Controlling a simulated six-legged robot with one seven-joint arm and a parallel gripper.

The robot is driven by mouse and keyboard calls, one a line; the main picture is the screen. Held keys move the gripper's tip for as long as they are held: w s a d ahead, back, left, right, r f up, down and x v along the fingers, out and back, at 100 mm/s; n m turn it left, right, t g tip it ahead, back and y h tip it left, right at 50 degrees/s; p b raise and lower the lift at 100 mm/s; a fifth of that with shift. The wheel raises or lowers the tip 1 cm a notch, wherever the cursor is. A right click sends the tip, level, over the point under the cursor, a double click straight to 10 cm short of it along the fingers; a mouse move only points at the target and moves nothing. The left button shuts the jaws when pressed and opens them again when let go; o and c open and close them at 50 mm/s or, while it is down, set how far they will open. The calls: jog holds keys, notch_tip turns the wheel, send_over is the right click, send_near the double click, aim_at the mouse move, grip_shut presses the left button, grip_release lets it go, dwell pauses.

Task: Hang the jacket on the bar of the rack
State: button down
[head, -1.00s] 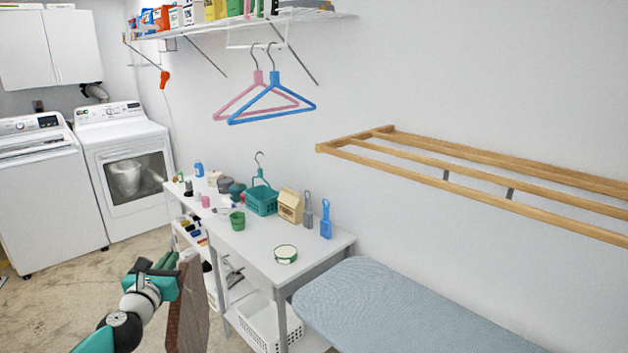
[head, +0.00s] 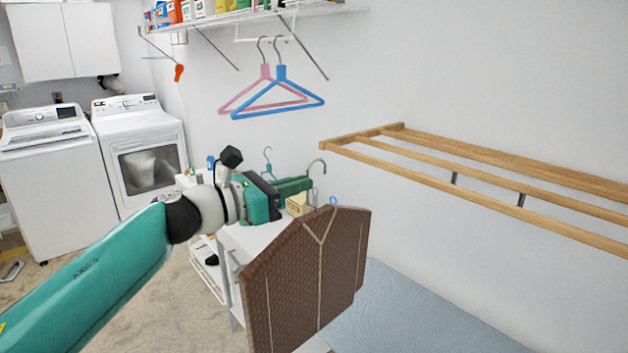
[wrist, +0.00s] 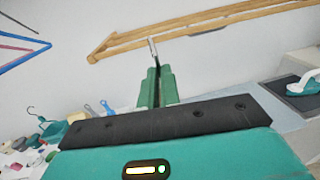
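The brown jacket (head: 305,280) hangs from a hanger whose metal hook (head: 317,168) points up, in the head view. My gripper (head: 298,187) is shut on the hanger just below the hook and holds the jacket in the air before the table and ironing board. The wooden rack (head: 440,185) is on the wall to the right of and above the jacket, apart from it. In the wrist view my green fingers (wrist: 157,88) are close together with the hook (wrist: 153,50) rising between them. The rack (wrist: 200,30) shows beyond the hook. The jacket is not visible there.
A blue hanger (head: 280,108) and a pink hanger hang under the wire shelf (head: 330,10). A white table (head: 255,240) with small items is partly hidden behind my arm and the jacket. A blue ironing board (head: 420,310) lies below the rack. Space before the rack looks clear.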

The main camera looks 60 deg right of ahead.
jog(key=shift+s+d+r+m+g+y, duration=0.1)
jog(key=shift+s+r+m+g+y, duration=0.2)
jog(key=shift+s, duration=0.35)
jog(key=shift+s+r+m+g, duration=0.1)
jog(key=shift+s+r+g, duration=0.25)
jog(key=shift+s, duration=0.3)
jog(key=shift+w+d+x, duration=0.3)
jog(key=shift+w+x, duration=0.15)
jog(key=shift+x, duration=2.15)
jog(key=shift+w+d+x, duration=0.35)
jog(key=shift+w+x, duration=0.1)
jog(key=shift+x, duration=2.1)
jog(key=shift+w+d+x, duration=0.3)
jog(key=shift+w+x, duration=0.15)
jog(key=shift+x, duration=2.15)
jog(key=shift+f, duration=2.15)
jog(key=c, duration=1.5)
grip_release()
jog(key=shift+c, duration=0.2)
jog(key=v, duration=1.4)
jog(key=shift+s, duration=0.1)
